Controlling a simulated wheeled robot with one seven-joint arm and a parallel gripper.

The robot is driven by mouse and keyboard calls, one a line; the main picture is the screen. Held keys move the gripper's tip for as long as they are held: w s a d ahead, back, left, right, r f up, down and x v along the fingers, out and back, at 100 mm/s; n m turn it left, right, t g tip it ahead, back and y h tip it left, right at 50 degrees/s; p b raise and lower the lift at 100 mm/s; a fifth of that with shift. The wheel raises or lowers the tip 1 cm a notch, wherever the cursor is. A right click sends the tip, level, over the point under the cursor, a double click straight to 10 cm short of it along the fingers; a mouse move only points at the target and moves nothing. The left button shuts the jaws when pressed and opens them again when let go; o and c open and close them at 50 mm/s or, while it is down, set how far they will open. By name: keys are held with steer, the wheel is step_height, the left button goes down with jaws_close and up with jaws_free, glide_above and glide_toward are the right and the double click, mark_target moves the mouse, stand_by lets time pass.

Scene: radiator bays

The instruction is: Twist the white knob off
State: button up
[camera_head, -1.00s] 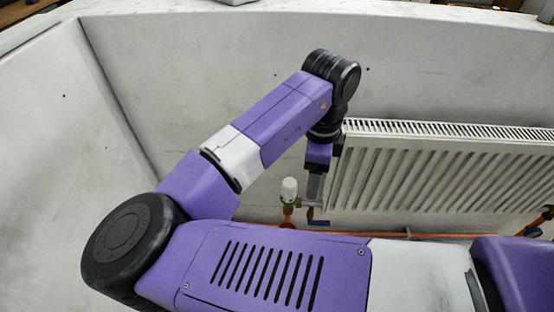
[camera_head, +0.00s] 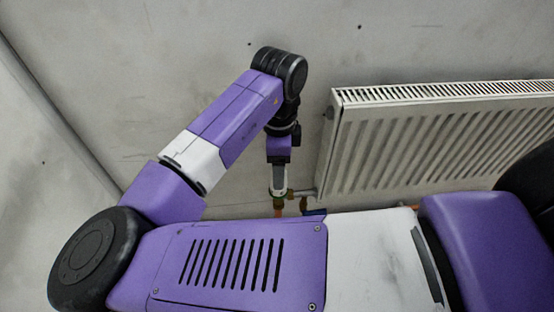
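The white knob (camera_head: 278,192) is on the valve at the lower left corner of the radiator. Only a small pale part of it shows just above the brass valve body (camera_head: 279,202); the rest is hidden by my gripper. My gripper (camera_head: 279,184) points straight down at the end of the purple arm, right over the knob. Its grey fingers overlap the knob in the picture. I cannot tell whether they are open or closed on it, or whether they touch it.
The white ribbed radiator (camera_head: 420,150) hangs on the grey wall to the right of my gripper. A blue-handled fitting (camera_head: 314,212) is just right of the valve. Copper pipe shows below. The wall to the left is bare.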

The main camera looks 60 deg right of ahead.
mark_target(276, 193)
steer(key=shift+f, duration=2.85)
jaws_close()
steer(key=shift+f, duration=0.15)
steer(key=shift+s, duration=0.1)
